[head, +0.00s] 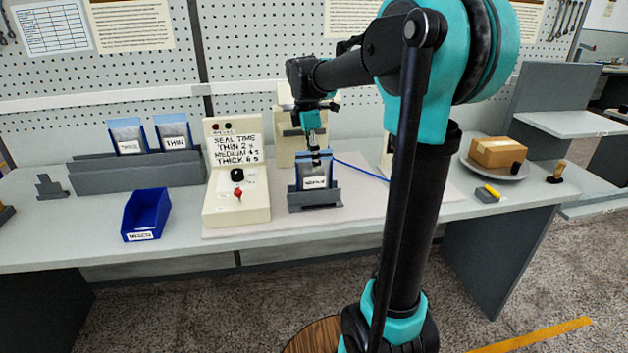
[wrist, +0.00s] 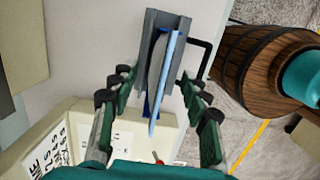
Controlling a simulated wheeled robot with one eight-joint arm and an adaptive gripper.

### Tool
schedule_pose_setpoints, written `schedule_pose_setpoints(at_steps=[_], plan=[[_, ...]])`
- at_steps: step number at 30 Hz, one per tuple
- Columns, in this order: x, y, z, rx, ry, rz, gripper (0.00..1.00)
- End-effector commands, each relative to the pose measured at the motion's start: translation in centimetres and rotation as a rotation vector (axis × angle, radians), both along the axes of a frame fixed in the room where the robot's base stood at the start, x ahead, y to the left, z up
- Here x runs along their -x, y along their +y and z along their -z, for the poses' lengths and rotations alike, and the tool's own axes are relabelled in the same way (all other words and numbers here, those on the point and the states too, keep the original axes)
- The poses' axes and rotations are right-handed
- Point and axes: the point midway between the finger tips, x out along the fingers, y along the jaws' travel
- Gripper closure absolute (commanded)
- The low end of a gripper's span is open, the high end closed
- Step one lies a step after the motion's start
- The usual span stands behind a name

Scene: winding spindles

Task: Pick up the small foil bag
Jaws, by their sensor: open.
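A small foil bag (head: 315,171) with a blue edge and a white label stands upright in a grey slotted holder (head: 315,199) on the pale mat. My gripper (head: 315,156) points down just above the bag's top in the head view. In the wrist view, my gripper (wrist: 156,82) is open, with one finger on each side of the bag (wrist: 166,85), which shows nearly edge-on as a thin light-blue strip. I cannot tell whether either finger touches it. The bag's lower part is hidden inside the holder (wrist: 176,22).
A cream control box (head: 236,205) with a dial and red lever stands left of the holder. A blue bin (head: 146,213) and a grey rack (head: 135,173) with two more bags stand farther left. A plate with a brown box (head: 497,152) is at the right.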

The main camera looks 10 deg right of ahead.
Motion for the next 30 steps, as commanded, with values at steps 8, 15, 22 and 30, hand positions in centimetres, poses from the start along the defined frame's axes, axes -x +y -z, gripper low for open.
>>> schedule_pose_setpoints(at_steps=[8,15,22,30], plan=[[-0.01,0.01,-0.02,0.000,0.000,0.000,0.53],[-0.02,0.02,0.21,0.000,0.000,0.000,0.53],[-0.02,0.02,0.45,0.000,0.000,0.000,0.53],[-0.02,0.02,0.45,0.000,0.000,0.000,0.61]])
